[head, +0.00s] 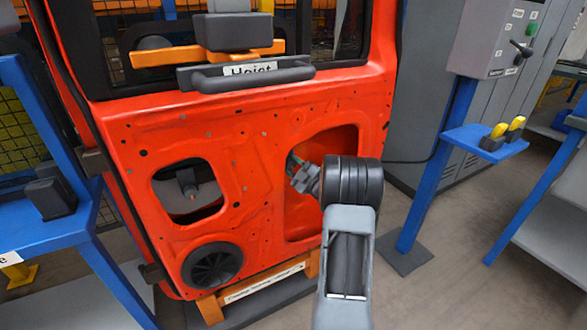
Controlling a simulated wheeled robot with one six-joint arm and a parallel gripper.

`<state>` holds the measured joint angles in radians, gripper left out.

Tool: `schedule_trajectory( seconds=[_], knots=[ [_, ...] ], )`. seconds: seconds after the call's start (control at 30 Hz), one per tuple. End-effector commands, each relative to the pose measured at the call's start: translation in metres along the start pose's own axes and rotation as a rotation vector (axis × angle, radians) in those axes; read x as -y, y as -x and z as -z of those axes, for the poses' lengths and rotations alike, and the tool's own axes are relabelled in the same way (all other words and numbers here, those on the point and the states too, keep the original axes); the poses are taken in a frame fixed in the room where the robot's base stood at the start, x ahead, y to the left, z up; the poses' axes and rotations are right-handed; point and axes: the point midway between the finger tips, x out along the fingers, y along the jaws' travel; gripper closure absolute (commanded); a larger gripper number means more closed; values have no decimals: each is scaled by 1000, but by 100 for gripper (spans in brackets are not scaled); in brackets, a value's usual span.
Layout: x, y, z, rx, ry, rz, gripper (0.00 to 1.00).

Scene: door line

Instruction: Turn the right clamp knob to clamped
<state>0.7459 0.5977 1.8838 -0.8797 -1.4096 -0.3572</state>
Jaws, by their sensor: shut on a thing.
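The red-orange door (255,190) stands upright in front of me, with two openings in its lower panel. My arm reaches in from the lower right, and my gripper (298,172) is at the left edge of the right opening. It is shut on what I take to be the right clamp knob. The knob itself is hidden by the gripper and door edge, so its angle cannot be told. Through the left opening a similar grey knob (189,188) shows, apart from my gripper.
A hoist bar (250,76) labelled "Hoist" crosses the door's upper part. A black round speaker (212,265) sits low on the door. A grey control box (492,40) and a blue shelf (470,142) with yellow-handled tools stand right. A blue frame (45,230) stands left.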

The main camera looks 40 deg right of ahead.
Motion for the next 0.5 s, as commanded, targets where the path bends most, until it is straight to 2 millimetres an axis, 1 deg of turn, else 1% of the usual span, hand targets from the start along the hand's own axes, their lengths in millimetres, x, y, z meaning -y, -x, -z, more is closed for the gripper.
schedule_trajectory(
  seconds=[0.2, 0.5],
  knots=[
    [1, 0, 0, 1, -45, -17, 85],
    [1, 0, 0, 1, -58, -22, 85]
  ],
)
